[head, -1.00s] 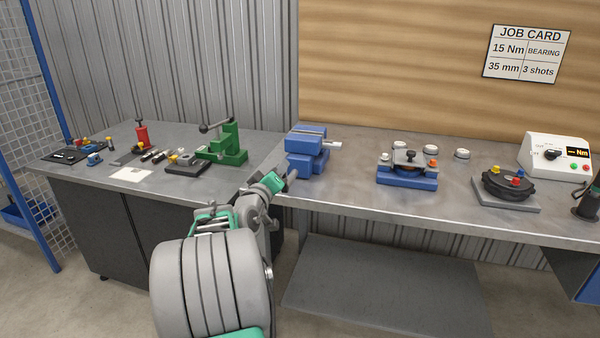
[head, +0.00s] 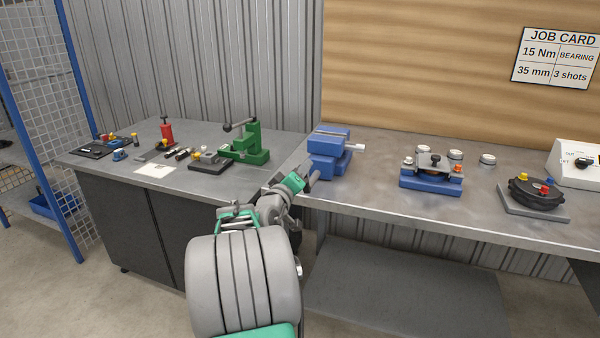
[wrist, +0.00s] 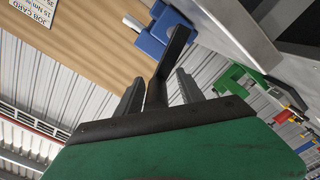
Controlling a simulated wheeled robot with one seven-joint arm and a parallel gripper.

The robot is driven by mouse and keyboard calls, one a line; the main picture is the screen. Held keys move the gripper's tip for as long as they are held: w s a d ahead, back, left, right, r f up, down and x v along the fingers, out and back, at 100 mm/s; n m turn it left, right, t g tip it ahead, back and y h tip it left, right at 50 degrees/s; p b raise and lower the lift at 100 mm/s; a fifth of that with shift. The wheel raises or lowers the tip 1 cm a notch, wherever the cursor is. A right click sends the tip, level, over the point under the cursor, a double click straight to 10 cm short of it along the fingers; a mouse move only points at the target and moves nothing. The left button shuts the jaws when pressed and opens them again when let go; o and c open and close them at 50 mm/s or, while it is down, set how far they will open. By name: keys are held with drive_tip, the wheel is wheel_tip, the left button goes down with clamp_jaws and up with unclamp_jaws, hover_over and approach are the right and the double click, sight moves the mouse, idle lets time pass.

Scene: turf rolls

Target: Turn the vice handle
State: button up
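The blue vice (head: 330,158) is fixed at the left end of the right-hand bench. A pale rod end (head: 356,147) sticks out on its right. My gripper (head: 310,173) is at the vice's lower left front, small in the head view. In the wrist view, the two dark fingers of my gripper (wrist: 163,88) stand apart. A dark bar (wrist: 170,62) rises between them, with visible gaps beside it, and overlaps the blue vice (wrist: 156,42). I cannot tell whether this bar is the vice handle or whether it touches the vice.
A green press (head: 246,145) stands on the left bench. A blue fixture (head: 430,183) and a black round device (head: 537,193) stand on the right bench. The bench's front edge is close to my arm. Bare bench lies right of the vice.

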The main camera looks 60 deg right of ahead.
drive_tip(key=shift+r, duration=0.1)
drive_tip(key=s+a, duration=0.1)
drive_tip(key=a, duration=0.6)
drive_tip(key=shift+a+b, duration=0.35)
drive_tip(key=shift+s, duration=0.1)
